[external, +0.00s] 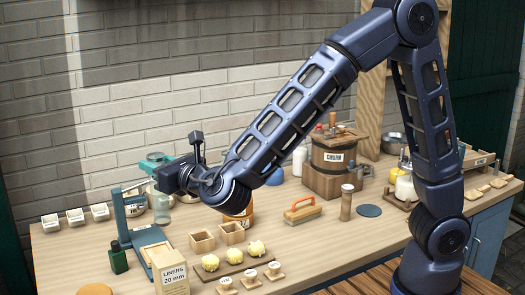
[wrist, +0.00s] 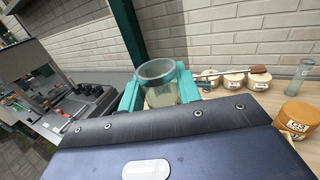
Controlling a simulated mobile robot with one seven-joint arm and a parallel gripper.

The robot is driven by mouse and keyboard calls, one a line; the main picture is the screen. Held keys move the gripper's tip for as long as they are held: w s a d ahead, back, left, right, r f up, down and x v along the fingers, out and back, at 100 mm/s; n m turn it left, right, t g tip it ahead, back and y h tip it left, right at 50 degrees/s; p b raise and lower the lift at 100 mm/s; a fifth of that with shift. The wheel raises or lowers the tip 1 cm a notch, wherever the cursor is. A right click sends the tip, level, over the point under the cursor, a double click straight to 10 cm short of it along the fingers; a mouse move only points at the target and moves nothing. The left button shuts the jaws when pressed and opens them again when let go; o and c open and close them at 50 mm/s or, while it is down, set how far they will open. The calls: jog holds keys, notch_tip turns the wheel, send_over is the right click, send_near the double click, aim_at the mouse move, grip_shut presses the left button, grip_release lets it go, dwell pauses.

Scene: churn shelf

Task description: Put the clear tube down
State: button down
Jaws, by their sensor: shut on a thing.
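The clear tube (wrist: 157,74) stands between the two teal fingers of my gripper (wrist: 160,94) in the wrist view, with its open rim up and roughly upright. The gripper is shut on it. The tube's lower part is hidden by my wrist. In the external view my gripper (external: 154,165) is over the left back part of the wooden workbench (external: 330,232). A clear cylinder shows just below the fingers there; I cannot tell whether it is the held tube or whether its base touches the bench.
A teal stand (external: 128,212) and a dark green bottle (external: 118,258) are close by on the left. Three small white boxes (external: 75,216) line the back left edge. Two wooden boxes (external: 202,241) and a brush (external: 302,211) are to the right. A brick wall (external: 130,100) rises behind.

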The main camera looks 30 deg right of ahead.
aim_at(166, 207)
notch_tip(166, 207, down, 10)
jog(key=shift+f, duration=0.1)
dwell(0.4)
jog(key=c, duration=1)
grip_release()
jog(key=shift+f, duration=0.1)
jog(key=shift+s+d, duration=0.15)
jog(key=shift+s, duration=0.1)
jog(key=v, duration=1.1)
jog(key=shift+s, duration=0.2)
jog(key=shift+d, duration=0.1)
